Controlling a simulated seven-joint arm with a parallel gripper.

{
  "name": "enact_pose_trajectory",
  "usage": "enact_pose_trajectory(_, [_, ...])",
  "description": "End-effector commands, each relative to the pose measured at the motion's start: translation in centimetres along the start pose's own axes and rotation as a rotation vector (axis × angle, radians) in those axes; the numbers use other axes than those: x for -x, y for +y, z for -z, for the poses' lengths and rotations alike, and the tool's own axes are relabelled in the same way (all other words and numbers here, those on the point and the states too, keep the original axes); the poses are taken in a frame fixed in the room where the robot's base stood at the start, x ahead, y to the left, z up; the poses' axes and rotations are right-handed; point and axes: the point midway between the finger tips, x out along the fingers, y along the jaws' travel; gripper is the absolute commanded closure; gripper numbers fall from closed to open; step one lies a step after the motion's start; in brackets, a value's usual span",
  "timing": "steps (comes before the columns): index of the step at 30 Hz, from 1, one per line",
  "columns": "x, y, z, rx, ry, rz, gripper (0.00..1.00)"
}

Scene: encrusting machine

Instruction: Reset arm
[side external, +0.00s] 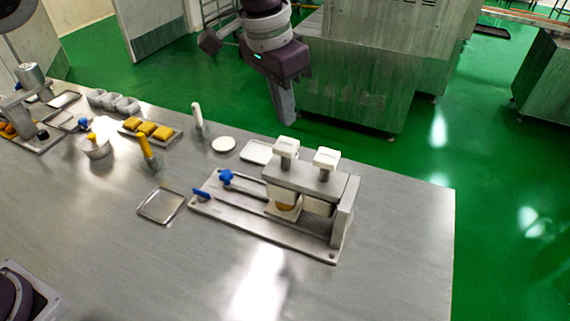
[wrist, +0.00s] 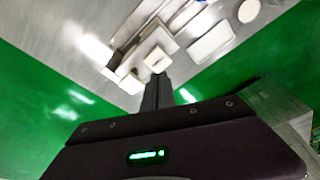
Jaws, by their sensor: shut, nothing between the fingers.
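My gripper (side external: 288,117) hangs above the back edge of the table in the side external view, pointing down, higher than the encrusting machine. Its fingers are shut together with nothing between them; in the wrist view the shut fingers (wrist: 157,84) show as one dark bar. The encrusting machine (side external: 312,183) stands on the table just in front of my gripper, with two white-capped hoppers and blue knobs on its base plate. In the wrist view the machine (wrist: 148,52) lies beyond the fingertips. I cannot see contact between them.
A white tray (side external: 257,152) and round white dish (side external: 223,144) lie left of the machine. A metal tray (side external: 161,205), a yellow-handled tool (side external: 149,150) and a tray of yellow blocks (side external: 149,129) are further left. The table front is clear. Large steel cabinets (side external: 370,70) stand behind.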

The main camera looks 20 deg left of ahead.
Motion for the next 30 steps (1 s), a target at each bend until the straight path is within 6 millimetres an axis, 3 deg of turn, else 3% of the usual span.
enact_pose_trajectory(15, [0.4, -0.1, 0.0, 0.003, 0.002, -0.001, 1.00])
enact_pose_trajectory(18, [2.9, -1.8, -1.4, 0.062, 0.023, -0.015, 1.00])
enact_pose_trajectory(20, [6.0, -3.6, -3.8, 0.132, 0.050, -0.031, 1.00])
enact_pose_trajectory(23, [11.3, -6.1, -10.4, 0.259, 0.109, -0.047, 1.00])
enact_pose_trajectory(24, [12.8, -6.5, -13.4, 0.300, 0.132, -0.045, 1.00])
enact_pose_trajectory(27, [15.0, -6.2, -21.2, 0.379, 0.191, -0.011, 1.00])
enact_pose_trajectory(30, [14.8, -5.1, -27.9, 0.431, 0.240, 0.054, 1.00])
